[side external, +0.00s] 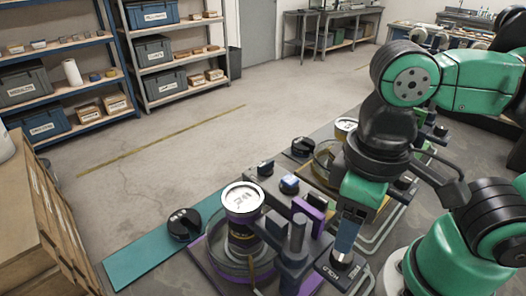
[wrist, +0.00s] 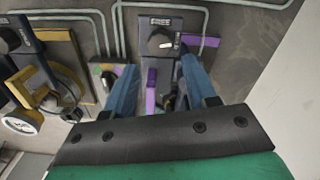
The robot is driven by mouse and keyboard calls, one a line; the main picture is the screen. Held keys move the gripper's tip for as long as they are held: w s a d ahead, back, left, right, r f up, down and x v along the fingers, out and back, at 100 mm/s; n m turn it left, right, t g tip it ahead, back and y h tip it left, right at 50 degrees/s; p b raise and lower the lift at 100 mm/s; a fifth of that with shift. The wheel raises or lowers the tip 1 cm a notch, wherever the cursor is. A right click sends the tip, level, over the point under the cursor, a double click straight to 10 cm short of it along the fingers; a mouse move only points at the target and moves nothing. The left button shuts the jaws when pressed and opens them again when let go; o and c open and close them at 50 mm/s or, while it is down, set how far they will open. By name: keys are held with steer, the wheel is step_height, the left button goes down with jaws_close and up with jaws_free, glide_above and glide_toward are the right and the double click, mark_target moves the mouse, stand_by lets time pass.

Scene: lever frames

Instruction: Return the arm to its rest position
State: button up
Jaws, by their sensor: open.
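My gripper (side external: 347,238) is at the end of my green and black arm, pointing down over the right side of the near purple-framed lever fixture (side external: 200,262). One blue finger shows clearly in the side view, close above a dark dial block (side external: 336,272); whether it touches cannot be told. In the wrist view my gripper (wrist: 158,78) has its two blue fingers spread apart with nothing held between them. Beyond and between them are a purple tab (wrist: 151,92) and a dark knob (wrist: 160,40) on a plate.
A round gauge (side external: 242,198) and a black knob (side external: 184,224) on a teal strip (side external: 150,262) stand left of my gripper. A yellow-framed fixture (wrist: 62,88) lies to the left in the wrist view. A wooden cabinet (side external: 40,215) is at far left. Open floor (side external: 190,130) lies behind.

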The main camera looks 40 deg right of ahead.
steer(key=w+d+m+t, duration=0.1)
steer(key=w+d+t, duration=0.2)
steer(key=w, duration=0.4)
steer(key=w+d+f+m+t, duration=0.1)
steer(key=w+d+t, duration=0.3)
steer(key=w, duration=0.3)
steer(key=shift+d+f+m, duration=0.2)
steer(key=shift+d+m, duration=0.2)
steer(key=shift+d, duration=0.5)
